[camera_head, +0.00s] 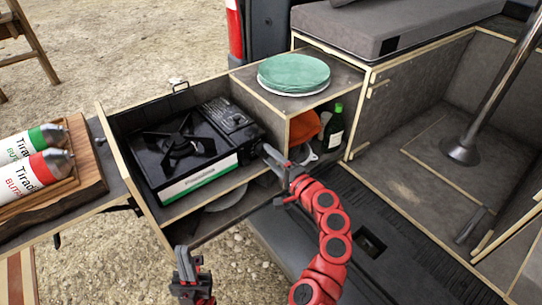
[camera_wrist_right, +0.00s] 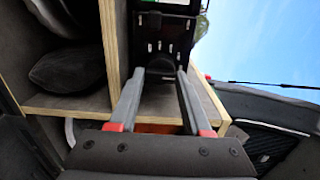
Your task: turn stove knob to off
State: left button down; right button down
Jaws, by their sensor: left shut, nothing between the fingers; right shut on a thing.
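The black camping stove (camera_head: 185,150) sits in the pulled-out wooden drawer, with a pale label strip along its front. My right gripper (camera_head: 266,150) reaches in to the stove's right front corner, where its fingers cover most of the knob in the head view. In the right wrist view, the dark knob (camera_wrist_right: 160,71) on the stove's black face (camera_wrist_right: 165,30) sits between the tips of my right gripper (camera_wrist_right: 161,77), which is shut on it. The knob's setting cannot be read. My left gripper (camera_head: 187,264) is shut and empty, low in front of the drawer.
Two gas canisters (camera_head: 35,172) lie on a wooden board (camera_head: 88,170) at the left. Green plates (camera_head: 293,72) rest on the cabinet top. A green bottle (camera_head: 334,128) and an orange item (camera_head: 306,126) fill the shelf near my right arm. The van floor right is mostly clear.

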dwell(0.3)
jog(key=shift+c, duration=1.7)
grip_release()
jog(key=shift+d, duration=0.1)
jog(key=b+v, duration=0.1)
jog(key=v, duration=1.6)
jog(key=shift+s+b, duration=0.15)
jog(key=shift+b, duration=0.15)
jog(key=shift+d, duration=0.1)
